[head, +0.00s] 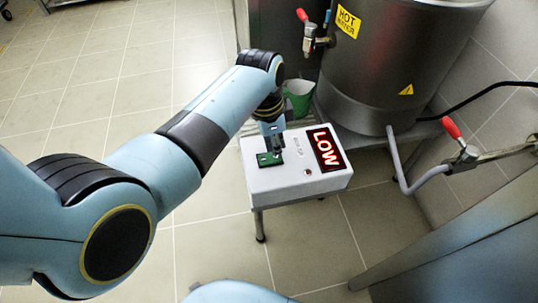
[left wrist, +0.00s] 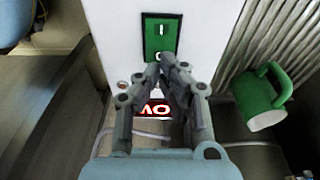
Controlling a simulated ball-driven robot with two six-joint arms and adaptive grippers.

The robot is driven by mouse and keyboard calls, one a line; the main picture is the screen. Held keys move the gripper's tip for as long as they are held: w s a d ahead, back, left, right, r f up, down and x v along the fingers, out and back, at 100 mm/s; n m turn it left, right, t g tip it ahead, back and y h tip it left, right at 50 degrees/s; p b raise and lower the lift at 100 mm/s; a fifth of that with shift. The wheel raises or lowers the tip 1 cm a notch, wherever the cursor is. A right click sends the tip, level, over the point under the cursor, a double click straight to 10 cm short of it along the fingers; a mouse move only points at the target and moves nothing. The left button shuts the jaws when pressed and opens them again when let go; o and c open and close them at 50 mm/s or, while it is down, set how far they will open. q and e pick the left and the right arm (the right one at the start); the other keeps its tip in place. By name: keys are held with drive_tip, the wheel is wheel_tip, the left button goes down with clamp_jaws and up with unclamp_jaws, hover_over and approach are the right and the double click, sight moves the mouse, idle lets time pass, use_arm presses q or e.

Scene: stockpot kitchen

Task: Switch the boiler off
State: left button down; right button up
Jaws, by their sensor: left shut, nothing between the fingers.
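The boiler (head: 400,60) is a large steel cylinder with a yellow hot-water label, at the upper right of the head view. In front of it a white control box (head: 315,182) carries a red lit display (head: 327,149) reading LOW. A green rocker switch (head: 265,160) sits at the box's left end. In the left wrist view the switch (left wrist: 160,32) shows an I mark and a partly covered O mark. My left gripper (left wrist: 160,68) is shut and empty, with its fingertips at the O end. I cannot tell whether they touch it. My right gripper is not in view.
A green mug (head: 299,92) stands behind the box, and it also shows in the left wrist view (left wrist: 262,98). Red-handled taps (head: 310,38) are on the boiler and on a pipe at right. A grey hose (head: 399,170) hangs beside the box. Tiled floor lies open at left.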

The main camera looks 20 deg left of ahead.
sight(276, 156)
use_arm(q)
drive_tip(key=shift+f+b, duration=0.65)
drive_tip(key=shift+f, duration=0.55)
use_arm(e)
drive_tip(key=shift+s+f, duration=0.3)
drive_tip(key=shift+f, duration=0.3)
use_arm(q)
drive_tip(key=shift+s, duration=0.1)
wheel_tip(276, 156, up, 3)
drive_tip(key=p, duration=0.2)
drive_tip(key=shift+f+p, duration=0.15)
drive_tip(key=shift+p, duration=0.2)
wheel_tip(276, 156, up, 4)
drive_tip(key=p, duration=0.4)
drive_tip(key=shift+f, duration=0.15)
drive_tip(key=shift+r+p, duration=0.4)
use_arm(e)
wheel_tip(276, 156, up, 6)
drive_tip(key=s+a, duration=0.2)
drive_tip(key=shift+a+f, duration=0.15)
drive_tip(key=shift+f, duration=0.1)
use_arm(q)
drive_tip(key=shift+f, duration=0.15)
